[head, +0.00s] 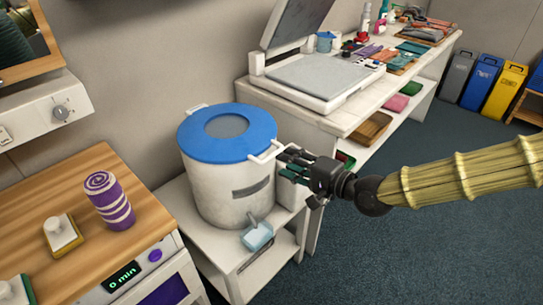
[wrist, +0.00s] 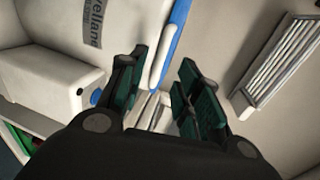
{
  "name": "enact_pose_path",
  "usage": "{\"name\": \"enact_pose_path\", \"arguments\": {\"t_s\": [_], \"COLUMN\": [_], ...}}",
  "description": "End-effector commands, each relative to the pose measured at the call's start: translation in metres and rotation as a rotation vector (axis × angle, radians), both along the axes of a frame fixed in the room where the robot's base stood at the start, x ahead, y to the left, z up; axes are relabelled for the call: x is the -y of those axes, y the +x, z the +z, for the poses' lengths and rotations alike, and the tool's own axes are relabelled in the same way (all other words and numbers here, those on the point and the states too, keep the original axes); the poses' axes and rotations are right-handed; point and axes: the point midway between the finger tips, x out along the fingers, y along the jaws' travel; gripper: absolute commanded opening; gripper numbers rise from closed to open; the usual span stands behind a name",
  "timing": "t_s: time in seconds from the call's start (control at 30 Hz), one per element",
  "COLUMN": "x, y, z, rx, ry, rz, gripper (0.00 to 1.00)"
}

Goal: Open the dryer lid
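The dryer is a white drum (head: 232,198) with a round blue lid (head: 248,142), which is closed flat on top. A white handle (head: 267,152) sticks out from the lid's right side. My gripper (head: 286,163) is beside this handle, its dark green fingers pointing left towards it. In the wrist view, my gripper (wrist: 163,78) has its fingers apart. The blue lid edge (wrist: 176,38) and white handle (wrist: 157,58) show just beyond and between the fingertips. I cannot tell whether the fingers touch the handle.
A wooden counter (head: 150,215) with a purple striped cup (head: 110,203) stands at the left. A long white bench (head: 345,118) with a raised-lid press (head: 322,82) runs behind my gripper.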

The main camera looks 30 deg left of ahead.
Motion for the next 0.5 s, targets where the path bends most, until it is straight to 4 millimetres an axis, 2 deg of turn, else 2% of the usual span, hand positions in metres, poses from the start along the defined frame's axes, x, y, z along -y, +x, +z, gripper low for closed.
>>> {"name": "enact_pose_path", "arguments": {"t_s": [0.5], "x": [-0.056], "y": [0.01], "z": [-0.013], "rx": [0.001], "ry": [-0.001], "rz": [0.001], "gripper": [0.34]}}
